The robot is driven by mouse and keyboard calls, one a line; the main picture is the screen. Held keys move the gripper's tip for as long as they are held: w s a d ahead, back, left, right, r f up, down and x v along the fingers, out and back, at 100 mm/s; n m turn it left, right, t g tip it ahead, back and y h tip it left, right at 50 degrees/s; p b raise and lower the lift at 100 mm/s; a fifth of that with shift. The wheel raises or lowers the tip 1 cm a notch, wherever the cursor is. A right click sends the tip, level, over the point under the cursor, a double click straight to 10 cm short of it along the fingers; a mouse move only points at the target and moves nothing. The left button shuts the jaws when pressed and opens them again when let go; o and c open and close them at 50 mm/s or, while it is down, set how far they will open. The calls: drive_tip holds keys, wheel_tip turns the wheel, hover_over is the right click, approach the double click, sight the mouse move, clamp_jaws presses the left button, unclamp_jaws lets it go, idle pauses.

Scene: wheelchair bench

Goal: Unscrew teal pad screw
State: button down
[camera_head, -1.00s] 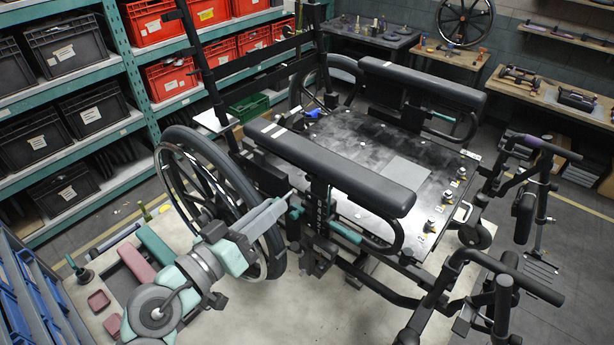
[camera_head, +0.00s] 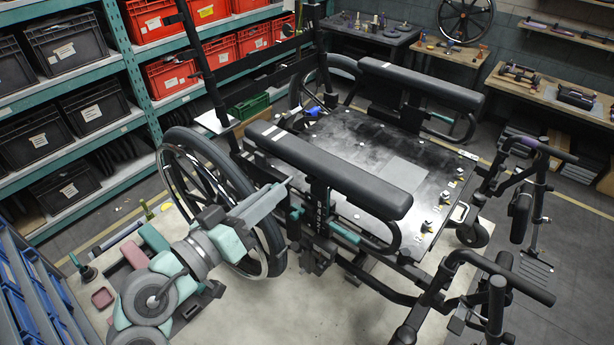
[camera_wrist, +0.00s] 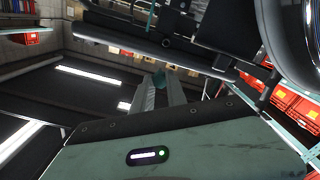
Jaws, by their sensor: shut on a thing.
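The wheelchair's near armrest pad (camera_head: 335,170) is long and black, with white stripes at its rear end. It also shows as a dark bar across the top of the wrist view (camera_wrist: 185,55). My gripper (camera_head: 286,182) reaches up beside the large wheel to the underside of this pad's rear part. In the wrist view my gripper (camera_wrist: 159,84) is shut on a small teal piece, the teal pad screw (camera_wrist: 158,78), at its fingertips. Most of the screw is hidden by the fingers. I cannot tell whether it still touches the pad.
The large near wheel (camera_head: 185,163) stands close beside my arm. A teal lever (camera_head: 345,232) sits on the armrest frame. A pink tray (camera_head: 103,298) and a pink block (camera_head: 134,255) lie at the lower left. The black seat plate (camera_head: 365,140) lies beyond the pad.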

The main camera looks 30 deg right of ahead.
wheel_tip(320, 180, up, 18)
drive_tip(key=p, duration=0.7)
drive_tip(key=shift+f, duration=0.2)
idle(2.0)
